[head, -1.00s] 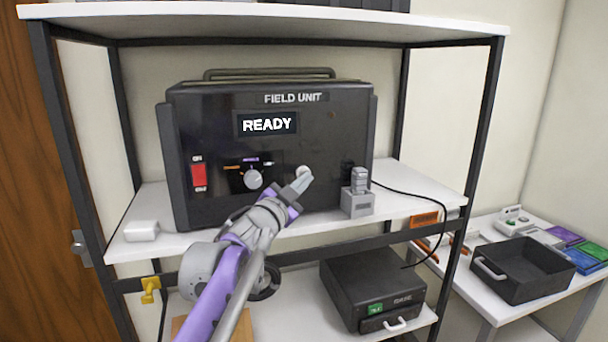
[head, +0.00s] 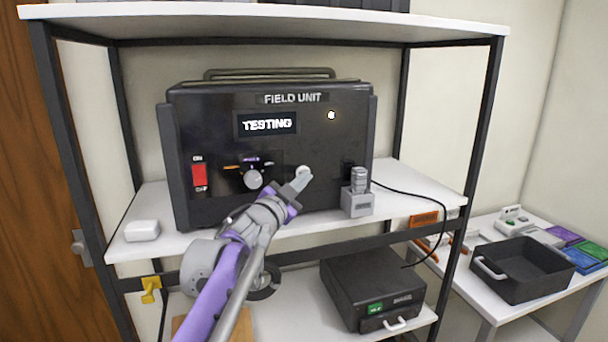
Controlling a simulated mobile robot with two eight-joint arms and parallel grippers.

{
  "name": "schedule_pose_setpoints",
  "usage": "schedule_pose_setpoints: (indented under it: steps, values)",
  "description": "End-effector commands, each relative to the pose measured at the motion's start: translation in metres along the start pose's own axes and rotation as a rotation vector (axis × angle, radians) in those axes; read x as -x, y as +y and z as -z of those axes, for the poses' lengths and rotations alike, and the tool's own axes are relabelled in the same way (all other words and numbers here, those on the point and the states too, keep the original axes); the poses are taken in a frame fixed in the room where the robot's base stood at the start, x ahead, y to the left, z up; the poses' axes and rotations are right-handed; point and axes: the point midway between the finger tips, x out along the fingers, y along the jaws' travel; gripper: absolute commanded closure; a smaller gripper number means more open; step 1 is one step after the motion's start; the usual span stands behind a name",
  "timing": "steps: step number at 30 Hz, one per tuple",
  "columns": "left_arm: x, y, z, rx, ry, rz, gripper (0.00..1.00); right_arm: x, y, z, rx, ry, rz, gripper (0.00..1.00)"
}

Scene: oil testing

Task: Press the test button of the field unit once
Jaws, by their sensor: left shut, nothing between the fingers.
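The field unit (head: 215,130) is a black box with a top handle on the white shelf. Its display (head: 267,124) reads "TESTING" and a small lamp (head: 331,115) at the upper right of its front is lit. The pale round test button (head: 303,171) is right of the selector knob (head: 253,179). My left gripper (head: 304,178) is shut and empty, its tips at the button and partly covering it. I cannot tell whether they still touch it. My right gripper is not in view.
A red switch (head: 199,175) is on the unit's left front. A grey device (head: 357,200) stands at its right corner, with a black cable nearby. A white case (head: 142,231) lies on the shelf at left. A black device (head: 375,280) sits below; a black bin (head: 515,268) stands at right.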

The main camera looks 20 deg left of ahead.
Motion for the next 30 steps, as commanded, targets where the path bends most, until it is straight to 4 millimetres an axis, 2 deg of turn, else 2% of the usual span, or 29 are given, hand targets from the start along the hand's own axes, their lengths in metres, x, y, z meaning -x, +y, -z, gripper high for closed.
schedule_pose_setpoints:
  steps: [11,21,30]
  values:
    - [0.0,0.0,0.0,0.0,-0.001,0.001,1.0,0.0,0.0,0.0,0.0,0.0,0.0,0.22]
    - [0.011,0.008,0.007,0.0,-0.001,0.001,1.0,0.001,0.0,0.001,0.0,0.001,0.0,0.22]
    - [0.012,0.009,0.008,0.0,-0.001,0.0,1.0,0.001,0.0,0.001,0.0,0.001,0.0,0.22]
